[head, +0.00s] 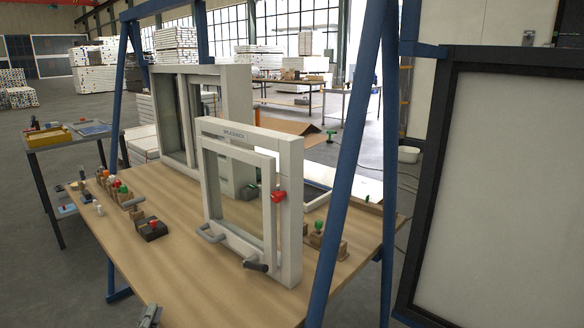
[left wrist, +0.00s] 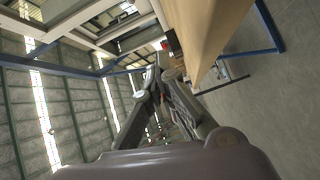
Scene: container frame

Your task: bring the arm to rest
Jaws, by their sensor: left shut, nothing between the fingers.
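My left gripper (head: 150,314) shows at the bottom edge of the head view, by the front edge of the wooden table (head: 185,265). It is shut and empty, apart from every object on the table. In the left wrist view the fingers of my left gripper (left wrist: 158,72) come together, with the table (left wrist: 210,35) to their right. My right gripper is in neither view.
A black block (head: 151,230) lies left. Blue posts (head: 350,165) flank the table. The table's front is clear.

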